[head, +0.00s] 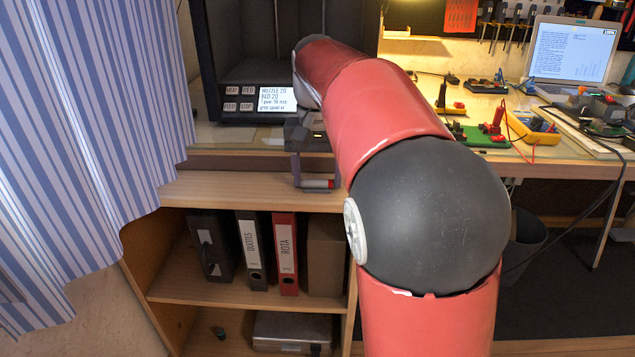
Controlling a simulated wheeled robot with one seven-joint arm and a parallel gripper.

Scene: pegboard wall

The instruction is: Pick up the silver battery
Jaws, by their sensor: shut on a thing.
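The silver battery (318,184) is a small cylinder with a red band, lying sideways between the fingertips of my gripper (315,183). The gripper points down and is shut on the battery. It is at the top board of the low wooden shelf unit (230,190). I cannot tell whether the battery touches the board or is just above it. My red and black arm covers the area to the right of the gripper.
A dark machine with a small display (277,98) stands behind the gripper. A striped curtain (90,130) hangs at the left. The workbench at the right holds a laptop (570,50), a yellow tool (535,128) and cables.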

